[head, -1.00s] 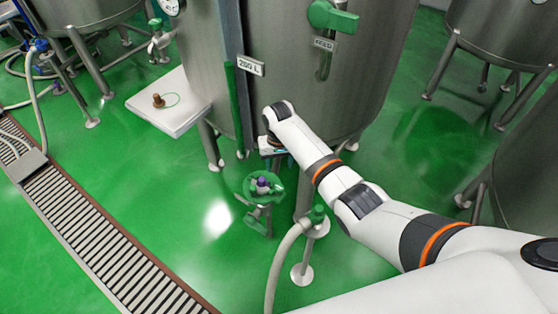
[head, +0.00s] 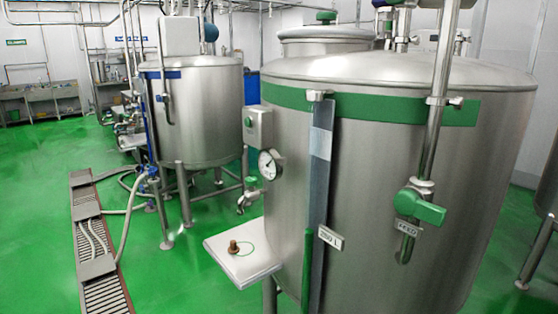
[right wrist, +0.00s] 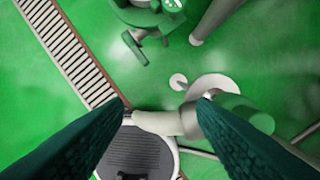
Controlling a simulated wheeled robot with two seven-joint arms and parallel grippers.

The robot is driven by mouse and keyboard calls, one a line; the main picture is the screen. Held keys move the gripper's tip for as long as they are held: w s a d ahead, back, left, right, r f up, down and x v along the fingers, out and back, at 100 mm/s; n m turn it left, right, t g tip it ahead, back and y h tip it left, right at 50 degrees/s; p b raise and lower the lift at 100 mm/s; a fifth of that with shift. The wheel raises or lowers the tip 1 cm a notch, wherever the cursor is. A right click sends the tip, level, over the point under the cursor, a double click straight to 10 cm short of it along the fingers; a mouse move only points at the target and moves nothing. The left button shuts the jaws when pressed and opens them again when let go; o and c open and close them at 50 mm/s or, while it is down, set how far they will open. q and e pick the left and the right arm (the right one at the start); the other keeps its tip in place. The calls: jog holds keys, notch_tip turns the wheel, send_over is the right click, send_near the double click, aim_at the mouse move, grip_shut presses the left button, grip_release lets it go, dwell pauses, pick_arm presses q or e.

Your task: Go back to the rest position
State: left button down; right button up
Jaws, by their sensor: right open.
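My right gripper (right wrist: 162,105) shows in the right wrist view as two dark green fingers, spread apart with nothing between them. It points down over the green floor, above a pale hose end (right wrist: 158,122) and a green-capped fitting (right wrist: 245,112). Neither of my arms shows in the head view, and my left gripper is in no view. The large steel tank (head: 400,190) fills the right of the head view, with a green feed valve handle (head: 420,206) on its front.
A second tank (head: 200,120) stands behind. A floor drain (head: 105,295) runs along the left. In the right wrist view a green valve (right wrist: 140,14) sits at the top.

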jog(key=s+d+r+n+t, duration=0.15)
jog(key=s+r, duration=0.35)
jog(key=s, duration=0.5)
jog(key=s+d+r+t, duration=0.1)
jog(key=s+d+r, duration=0.3)
jog(key=s, duration=0.7)
notch_tip(320, 180, down, 23)
jog(key=a+g, duration=0.1)
jog(key=a, duration=0.1)
jog(key=s+d+f+g, duration=0.1)
jog(key=s+f, duration=0.7)
jog(key=f, duration=0.1)
jog(key=s+d+f, duration=0.2)
jog(key=s+f, duration=0.7)
jog(key=shift+d+g+h, duration=0.3)
jog(key=shift+g, duration=0.05)
jog(key=shift+f+n, duration=0.1)
jog(key=shift+n, duration=0.15)
